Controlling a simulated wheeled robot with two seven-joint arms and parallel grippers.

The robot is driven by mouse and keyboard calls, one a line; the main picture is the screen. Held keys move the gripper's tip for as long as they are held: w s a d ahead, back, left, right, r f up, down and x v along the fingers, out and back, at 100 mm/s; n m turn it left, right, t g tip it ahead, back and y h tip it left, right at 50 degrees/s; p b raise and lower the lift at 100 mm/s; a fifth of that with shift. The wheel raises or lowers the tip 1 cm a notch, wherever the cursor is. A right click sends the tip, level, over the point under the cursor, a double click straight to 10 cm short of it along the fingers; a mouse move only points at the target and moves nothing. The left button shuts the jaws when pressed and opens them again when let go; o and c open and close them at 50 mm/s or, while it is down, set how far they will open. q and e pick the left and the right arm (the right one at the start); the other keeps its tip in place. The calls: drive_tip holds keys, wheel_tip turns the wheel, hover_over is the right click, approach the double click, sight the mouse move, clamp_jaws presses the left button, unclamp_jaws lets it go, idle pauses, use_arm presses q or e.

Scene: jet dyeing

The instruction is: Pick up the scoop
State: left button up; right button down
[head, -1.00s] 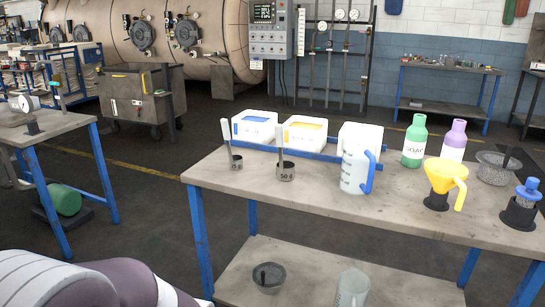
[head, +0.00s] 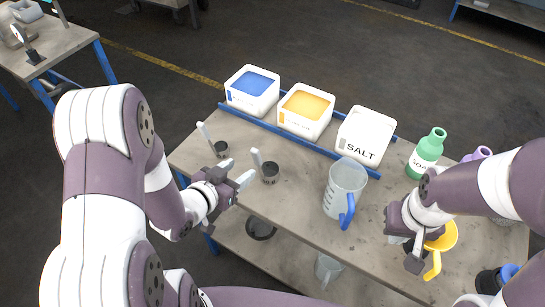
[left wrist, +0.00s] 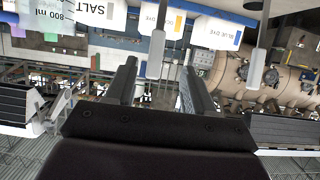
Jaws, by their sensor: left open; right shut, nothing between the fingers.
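Two dark scoops with upright pale handles stand on the grey bench: the left scoop (head: 221,149) and the right scoop (head: 270,173). My left gripper (head: 236,173) is open and empty beside the right scoop, on its left and nearer side. In the left wrist view, which looks upside down, the right scoop's handle (left wrist: 156,52) appears between my open fingertips (left wrist: 158,68), beyond them. The left scoop's handle (left wrist: 257,68) hangs to the right there. My right gripper (head: 420,252) is shut and empty in front of the yellow funnel (head: 443,239), partly covering it.
Blue dye (head: 252,91), orange dye (head: 305,111) and salt (head: 366,137) boxes stand in a blue rail (head: 289,137) at the back. A clear jug (head: 344,184) stands between my grippers. A green bottle (head: 427,153) is at right. A lower shelf holds a dark bowl (head: 260,227).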

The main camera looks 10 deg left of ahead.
sight(255, 161)
use_arm(q)
drive_tip(key=x, duration=0.3)
drive_tip(key=p+x, duration=0.1)
drive_tip(key=x, duration=0.6)
drive_tip(key=shift+s+d+f, duration=0.15)
drive_tip(key=shift+d+f, duration=0.05)
drive_tip(key=shift+d, duration=0.1)
drive_tip(key=shift+s, duration=0.15)
drive_tip(key=c, duration=0.7)
clamp_jaws()
